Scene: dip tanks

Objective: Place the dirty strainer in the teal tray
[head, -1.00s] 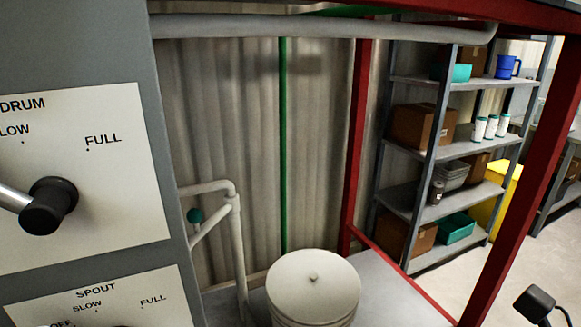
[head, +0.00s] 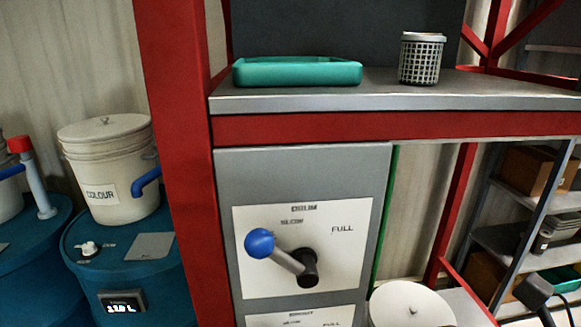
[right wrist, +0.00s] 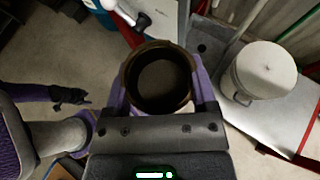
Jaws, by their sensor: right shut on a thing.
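The teal tray (head: 297,71) sits on the grey bench at the left end in the head view and looks empty from this low angle. A grey mesh strainer (head: 421,60) stands upright on the bench to its right, apart from it. In the right wrist view my right gripper (right wrist: 160,85) is shut around a round, open-topped vessel with a dark brown rim (right wrist: 133,100). It may be the dirty strainer; its outer wall is mostly hidden. What looks like my left gripper (right wrist: 70,95) shows at the left of that view, its jaws unclear.
A red post (head: 178,120) stands left of the bench. Below the bench is a control panel (head: 340,225) with a blue-knobbed lever (head: 260,243). A white bucket marked COLOUR (head: 108,165) stands on a blue drum (head: 130,250). A lidded white bucket (right wrist: 265,70) is right of my right gripper.

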